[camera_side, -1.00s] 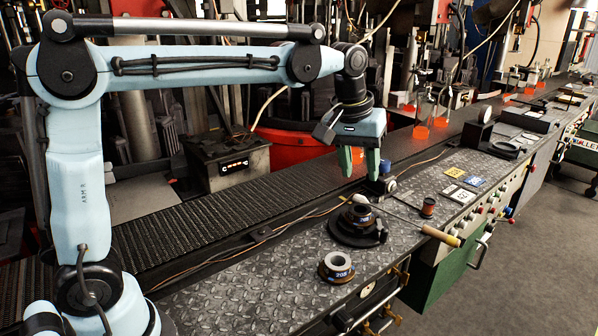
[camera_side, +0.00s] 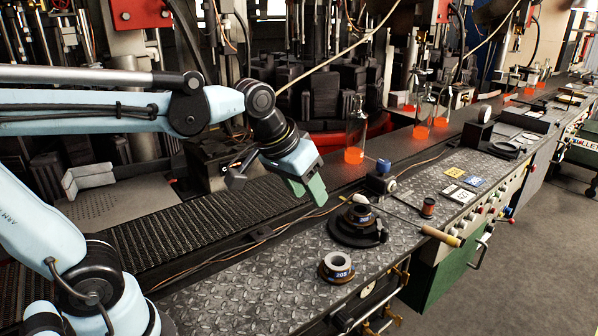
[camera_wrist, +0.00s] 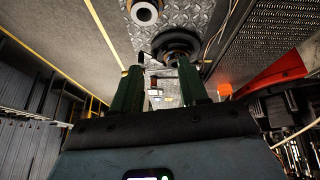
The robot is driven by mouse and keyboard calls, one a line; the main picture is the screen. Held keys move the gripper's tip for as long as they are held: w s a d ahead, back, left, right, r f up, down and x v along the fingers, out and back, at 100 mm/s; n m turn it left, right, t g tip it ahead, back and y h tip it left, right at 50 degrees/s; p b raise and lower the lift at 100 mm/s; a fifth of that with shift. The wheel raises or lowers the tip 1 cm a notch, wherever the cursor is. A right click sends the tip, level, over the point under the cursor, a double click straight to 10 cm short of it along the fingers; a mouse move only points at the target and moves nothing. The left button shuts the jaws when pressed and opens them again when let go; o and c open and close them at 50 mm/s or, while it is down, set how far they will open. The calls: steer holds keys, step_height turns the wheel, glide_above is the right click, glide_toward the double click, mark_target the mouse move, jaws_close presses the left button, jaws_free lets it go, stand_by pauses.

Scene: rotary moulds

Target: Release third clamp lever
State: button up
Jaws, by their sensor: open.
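A round black fixture (camera_side: 352,238) stands on the bench plate with a ring marked with a number (camera_side: 360,217) seated on it. Small dark knobs or levers show at its rim (camera_side: 382,234); I cannot tell which is the third clamp lever. My gripper (camera_side: 308,192) is tilted, with green fingers, above and to the left of the fixture and apart from it. In the wrist view my gripper (camera_wrist: 160,72) is open and empty, and the fixture (camera_wrist: 176,43) shows beyond the fingertips, partly hidden by one finger.
A loose ring marked 208 (camera_side: 337,268) lies in front of the fixture. A tool with a wooden handle (camera_side: 440,236) and a small spool (camera_side: 428,207) lie to the right. A bottle with an orange glowing base (camera_side: 355,135) stands behind on the conveyor (camera_side: 200,225).

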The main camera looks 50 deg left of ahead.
steer(key=s+a+f+m+t, duration=0.1)
steer(key=s+f, duration=0.3)
steer(key=s, duration=0.1)
steer(key=shift+s+f+m+t, duration=0.3)
steer(key=shift+f+m, duration=0.1)
steer(key=shift+w, duration=0.1)
steer(key=w+r+n+g, duration=0.1)
steer(key=w+r+g, duration=0.1)
steer(key=w+r, duration=0.3)
steer(key=n+g, duration=0.4)
steer(key=g, duration=0.1)
glide_above(384, 231)
step_height(384, 231, down, 3)
steer(key=f, duration=1.1)
steer(key=shift+w+a+f, duration=0.1)
steer(key=shift+w+f, duration=0.1)
steer(key=shift+f, duration=0.2)
jaws_close()
